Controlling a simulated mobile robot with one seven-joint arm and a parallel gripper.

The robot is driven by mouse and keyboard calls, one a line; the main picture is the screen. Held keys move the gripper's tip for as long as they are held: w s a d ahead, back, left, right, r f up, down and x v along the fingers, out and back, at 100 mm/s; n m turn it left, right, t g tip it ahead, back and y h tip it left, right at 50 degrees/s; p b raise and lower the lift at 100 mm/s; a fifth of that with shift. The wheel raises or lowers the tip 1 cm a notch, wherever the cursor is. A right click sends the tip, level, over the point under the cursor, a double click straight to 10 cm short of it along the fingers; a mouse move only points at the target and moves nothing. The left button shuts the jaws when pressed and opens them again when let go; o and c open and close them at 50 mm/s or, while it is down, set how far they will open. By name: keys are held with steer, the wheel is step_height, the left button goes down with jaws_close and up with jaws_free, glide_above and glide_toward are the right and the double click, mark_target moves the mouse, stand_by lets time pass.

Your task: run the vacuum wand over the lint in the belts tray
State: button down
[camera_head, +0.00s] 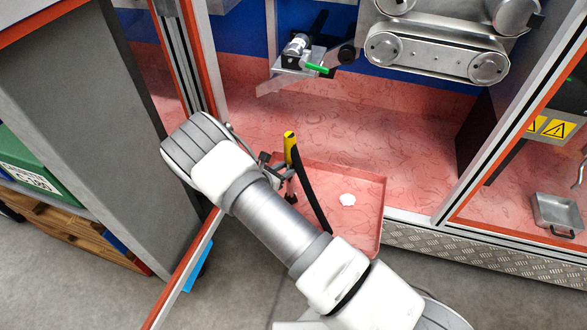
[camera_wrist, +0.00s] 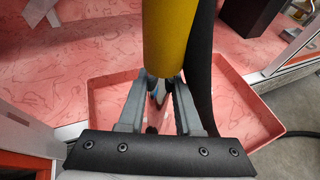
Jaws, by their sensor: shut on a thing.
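The belts tray (camera_head: 381,205) is a shallow pink-red tray on the floor of the bay, and its raised wall also shows in the wrist view (camera_wrist: 246,88). A white clump of lint (camera_head: 347,199) lies on its bottom, right of the wand. My gripper (camera_head: 284,178) is over the tray's left part, shut on the vacuum wand, whose yellow handle (camera_head: 289,146) stands steeply upright. The handle is between my fingers (camera_wrist: 160,92) in the wrist view. The wand's lower tip is largely hidden; the lint cannot be made out in the wrist view.
A frame post (camera_head: 184,62) stands left of my arm, beside a grey cabinet (camera_head: 75,110). A belt unit (camera_head: 438,57) and a small bracket with a green part (camera_head: 316,68) hang behind. A metal pan (camera_head: 558,213) is far right. The pink floor behind the tray is clear.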

steer(key=w+d+p, duration=0.1)
steer(key=w+d, duration=0.1)
steer(key=d, duration=0.4)
steer(key=shift+w+d, duration=0.2)
steer(key=shift+w, duration=0.2)
stand_by(1.2)
steer(key=shift+r+p, duration=0.15)
steer(key=shift+p, duration=0.2)
stand_by(0.4)
